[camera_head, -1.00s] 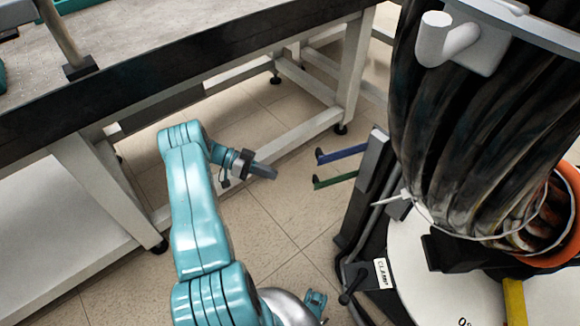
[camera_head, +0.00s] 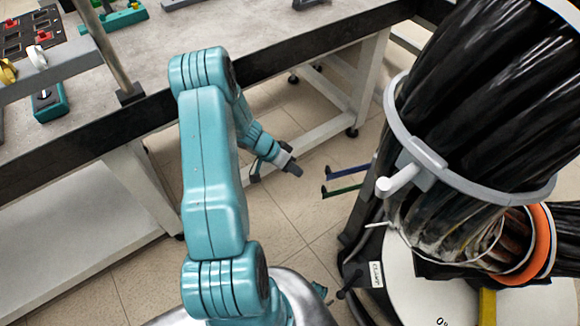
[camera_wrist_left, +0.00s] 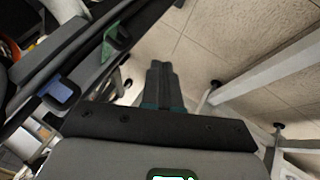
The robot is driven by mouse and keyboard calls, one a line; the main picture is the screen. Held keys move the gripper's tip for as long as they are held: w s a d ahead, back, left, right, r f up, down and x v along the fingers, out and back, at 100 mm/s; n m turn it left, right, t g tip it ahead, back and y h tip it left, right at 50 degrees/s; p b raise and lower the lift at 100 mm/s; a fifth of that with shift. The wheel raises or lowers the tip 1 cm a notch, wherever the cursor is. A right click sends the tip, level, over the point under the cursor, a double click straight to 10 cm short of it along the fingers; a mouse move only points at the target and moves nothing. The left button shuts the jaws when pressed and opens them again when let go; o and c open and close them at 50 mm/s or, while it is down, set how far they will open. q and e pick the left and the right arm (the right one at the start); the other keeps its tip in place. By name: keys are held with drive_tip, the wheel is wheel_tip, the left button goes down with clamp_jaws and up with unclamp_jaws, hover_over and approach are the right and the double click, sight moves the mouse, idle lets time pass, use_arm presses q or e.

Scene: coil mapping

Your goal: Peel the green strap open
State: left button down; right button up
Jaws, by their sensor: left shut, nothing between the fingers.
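The green strap (camera_head: 341,191) sticks out to the left from the dark upright beside the cable coil, just below the blue strap (camera_head: 347,172). My left gripper (camera_head: 294,168) is shut and empty, a short way left of the straps and not touching them. In the left wrist view the shut fingers (camera_wrist_left: 160,78) point away from me. The green strap (camera_wrist_left: 116,40) is to their upper left there, with the blue strap (camera_wrist_left: 60,92) further left. My right gripper is not in view.
A big black cable bundle (camera_head: 490,100) with a grey ring (camera_head: 470,188) stands at the right, above a round white base (camera_head: 410,275). A workbench (camera_head: 270,30) runs across the upper left. Tiled floor (camera_head: 290,225) is open below the gripper.

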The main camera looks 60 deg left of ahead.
use_arm(q)
drive_tip(key=w+d+f+b, duration=0.3)
drive_tip(key=w+d, duration=0.1)
drive_tip(key=d, duration=0.1)
drive_tip(key=shift+f, duration=0.15)
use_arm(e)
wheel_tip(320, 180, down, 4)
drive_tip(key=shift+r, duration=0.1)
